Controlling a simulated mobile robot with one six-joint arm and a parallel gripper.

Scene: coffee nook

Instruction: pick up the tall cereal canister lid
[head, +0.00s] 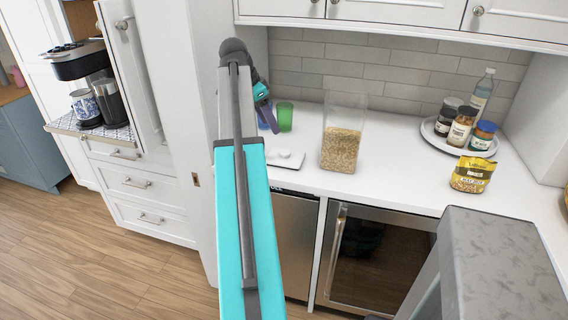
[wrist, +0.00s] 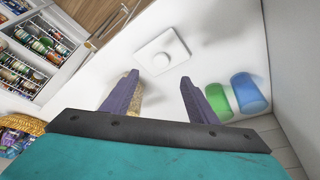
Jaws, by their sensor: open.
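The canister lid is a flat white square with a small round knob (head: 285,158). It lies on the white counter, left of the tall clear canister (head: 341,148), which is open at the top and part full of cereal. In the wrist view the lid (wrist: 162,52) lies just beyond my fingertips, roughly centred between them. My gripper (wrist: 160,77) is open and empty, with nothing between its two dark fingers. In the head view my gripper (head: 265,108) is above the counter, behind the lid, partly hidden by my arm. Cereal shows behind the left finger in the wrist view.
A green cup (head: 285,116) and a blue cup (wrist: 250,92) stand close to my gripper. A round tray (head: 429,131) with jars and a bottle is at the right, with a yellow bag (head: 472,175) in front. Wall cabinets (head: 400,15) hang above the counter.

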